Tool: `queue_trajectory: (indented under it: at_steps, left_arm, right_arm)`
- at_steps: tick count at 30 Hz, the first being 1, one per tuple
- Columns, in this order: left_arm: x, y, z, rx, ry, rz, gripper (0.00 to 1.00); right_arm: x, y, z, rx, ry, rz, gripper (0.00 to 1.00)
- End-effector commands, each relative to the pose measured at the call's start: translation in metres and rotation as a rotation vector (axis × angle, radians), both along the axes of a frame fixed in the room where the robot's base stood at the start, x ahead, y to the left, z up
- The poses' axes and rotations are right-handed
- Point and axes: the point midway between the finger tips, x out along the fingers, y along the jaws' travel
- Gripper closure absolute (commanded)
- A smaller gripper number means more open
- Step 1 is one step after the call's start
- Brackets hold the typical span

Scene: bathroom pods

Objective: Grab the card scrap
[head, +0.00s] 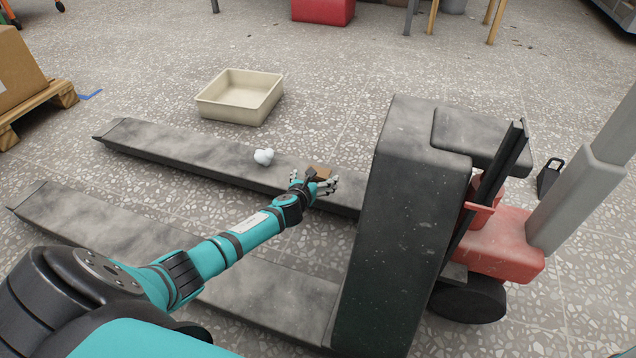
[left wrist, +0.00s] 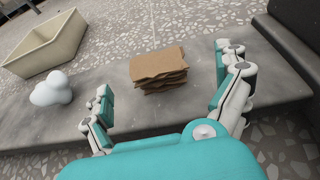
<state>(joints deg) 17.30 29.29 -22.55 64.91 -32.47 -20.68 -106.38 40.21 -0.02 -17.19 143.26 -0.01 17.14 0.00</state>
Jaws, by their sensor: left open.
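The card scrap (left wrist: 159,72) is a small brown stack of torn cardboard layers. It lies on the dark fork of the pallet jack (head: 190,154). In the head view the card scrap (head: 320,171) is partly hidden behind my left gripper (head: 314,184). My left gripper also shows in the left wrist view (left wrist: 165,90), open, with its fingers spread to either side of the scrap and nearer the camera. The fingers look apart from the scrap, and nothing is held. My right gripper is not in view.
A white lumpy object (head: 263,157) lies on the same fork, left of the scrap. A cream tray (head: 225,111) stands on the floor beyond. The pallet jack's tall dark body (head: 405,215) rises close to the right of my left gripper. A cardboard box (head: 18,75) sits on a wooden pallet at left.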

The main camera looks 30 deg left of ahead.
Motion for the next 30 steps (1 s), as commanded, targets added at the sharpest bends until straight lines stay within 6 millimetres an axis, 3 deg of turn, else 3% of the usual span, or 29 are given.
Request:
queue_trajectory:
  at_steps: [13,24,30]
  left_arm:
    - [0.040,0.016,-0.020,0.000,-0.001,0.001,0.00]
    - [0.049,0.018,-0.018,-0.002,0.000,0.001,0.00]
    - [0.048,0.018,-0.018,-0.002,0.000,0.001,0.24]
  right_arm:
    - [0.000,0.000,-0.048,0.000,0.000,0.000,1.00]
    - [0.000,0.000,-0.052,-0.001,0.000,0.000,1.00]
    - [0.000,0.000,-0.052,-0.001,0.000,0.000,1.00]
